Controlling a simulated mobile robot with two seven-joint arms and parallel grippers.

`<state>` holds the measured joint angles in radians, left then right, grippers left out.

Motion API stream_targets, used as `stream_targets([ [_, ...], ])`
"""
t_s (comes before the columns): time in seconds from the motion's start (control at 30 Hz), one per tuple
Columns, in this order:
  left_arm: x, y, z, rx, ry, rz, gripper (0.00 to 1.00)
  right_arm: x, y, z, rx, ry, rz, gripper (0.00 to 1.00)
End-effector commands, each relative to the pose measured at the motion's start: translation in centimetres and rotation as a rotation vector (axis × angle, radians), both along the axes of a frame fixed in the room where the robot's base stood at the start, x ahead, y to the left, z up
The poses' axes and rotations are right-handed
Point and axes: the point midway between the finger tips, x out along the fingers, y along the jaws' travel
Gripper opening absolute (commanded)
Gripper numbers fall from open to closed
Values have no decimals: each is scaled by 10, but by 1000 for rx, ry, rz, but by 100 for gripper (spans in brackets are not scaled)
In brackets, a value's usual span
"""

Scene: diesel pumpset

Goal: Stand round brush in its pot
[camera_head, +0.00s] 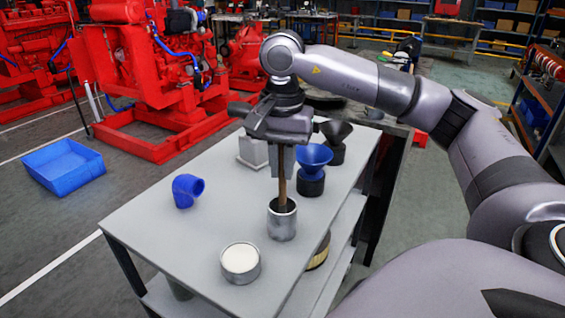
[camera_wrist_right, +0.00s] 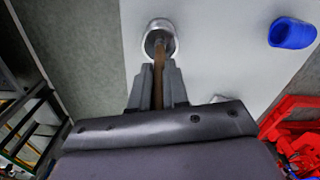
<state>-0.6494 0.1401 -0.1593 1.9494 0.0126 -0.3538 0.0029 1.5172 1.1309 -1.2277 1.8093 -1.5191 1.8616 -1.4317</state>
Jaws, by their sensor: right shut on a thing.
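The round brush (camera_head: 282,188) shows as a brown wooden handle, upright, with its lower end inside a silver metal pot (camera_head: 281,222) on the grey table. The bristles are hidden inside the pot. My right gripper (camera_head: 281,172) is above the pot and shut on the upper part of the handle. In the right wrist view the handle (camera_wrist_right: 158,70) runs from between the fingers (camera_wrist_right: 157,90) into the round mouth of the pot (camera_wrist_right: 160,28). Whether the brush touches the pot's bottom cannot be seen. My left gripper is not in view.
On the grey table (camera_head: 180,235) stand a tin with white contents (camera_head: 240,262), a blue elbow pipe (camera_head: 187,190), a blue funnel (camera_head: 314,158) and a black funnel (camera_head: 336,132). A blue crate (camera_head: 63,168) lies on the floor at left. The table's left front is clear.

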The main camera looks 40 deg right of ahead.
Motion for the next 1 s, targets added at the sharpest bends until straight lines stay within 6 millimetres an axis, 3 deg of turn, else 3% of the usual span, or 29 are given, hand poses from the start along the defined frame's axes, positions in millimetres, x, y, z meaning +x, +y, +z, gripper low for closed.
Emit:
stream_targets([
  [0.2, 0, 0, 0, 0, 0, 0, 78, 0, 0, 0, -1, 1, 0, 0],
  [0.23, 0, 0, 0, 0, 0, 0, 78, 0, 0, 0, 0, 0, 0, 24],
  [0.3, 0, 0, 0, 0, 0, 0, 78, 0, 0, 0, 0, 0, 0, 44],
  [0.5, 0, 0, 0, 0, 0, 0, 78, 0, 0, 0, 0, 0, 0, 44],
  [0.6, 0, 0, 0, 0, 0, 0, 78, 0, 0, 0, 0, 0, 0, 66],
  [1.0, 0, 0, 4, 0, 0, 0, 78, 0, 0, 5, 0, 0, 0, 66],
])
